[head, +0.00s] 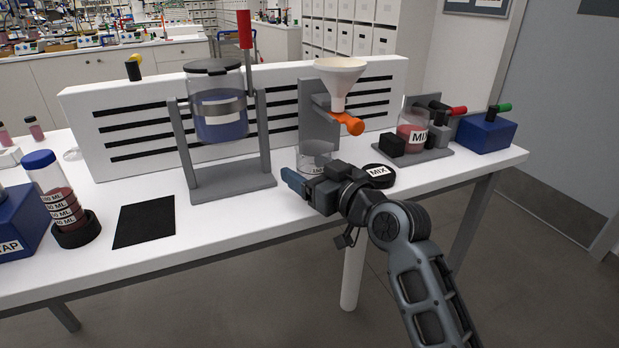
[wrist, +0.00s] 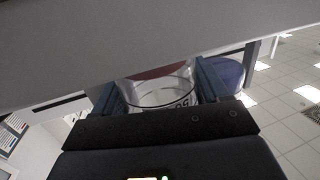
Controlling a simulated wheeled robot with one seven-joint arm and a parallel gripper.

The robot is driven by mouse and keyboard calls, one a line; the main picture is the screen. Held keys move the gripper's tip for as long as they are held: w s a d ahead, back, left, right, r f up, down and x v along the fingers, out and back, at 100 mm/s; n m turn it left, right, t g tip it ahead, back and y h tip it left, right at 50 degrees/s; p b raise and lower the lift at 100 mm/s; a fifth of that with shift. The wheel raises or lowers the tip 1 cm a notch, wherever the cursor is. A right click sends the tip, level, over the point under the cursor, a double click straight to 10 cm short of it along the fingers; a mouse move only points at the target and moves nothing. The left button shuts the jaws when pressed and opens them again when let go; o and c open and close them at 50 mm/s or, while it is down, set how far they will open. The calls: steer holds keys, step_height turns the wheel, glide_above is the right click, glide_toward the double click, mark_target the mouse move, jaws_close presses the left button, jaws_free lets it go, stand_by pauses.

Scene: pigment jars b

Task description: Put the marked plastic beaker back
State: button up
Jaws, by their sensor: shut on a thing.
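The clear plastic beaker (head: 314,154) is below the cream funnel, with a dark-lettered label partly hidden by my gripper. My gripper (head: 294,181) reaches in from the right at the table's front edge and is shut on the beaker. In the wrist view the beaker (wrist: 162,95) is between the two blue fingers (wrist: 158,92), with its rim and part of a printed mark showing. A reddish patch shows beyond its rim. The head view does not show clearly whether its base touches the table.
The funnel (head: 341,78) with its orange valve (head: 347,123) hangs above. A stand holds a blue-filled vessel (head: 219,120) to the left. A black mat (head: 145,221) is bare. A blue-capped tube (head: 60,192) stands left.

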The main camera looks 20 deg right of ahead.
steer(key=shift+f, duration=0.55)
steer(key=shift+f, duration=0.15)
steer(key=o, duration=1.1)
steer(key=shift+c, duration=0.2)
steer(key=shift+r, duration=0.25)
steer(key=b+v, duration=0.1)
steer(key=v, duration=1.1)
steer(key=shift+b, duration=0.3)
steer(key=shift+f, duration=0.1)
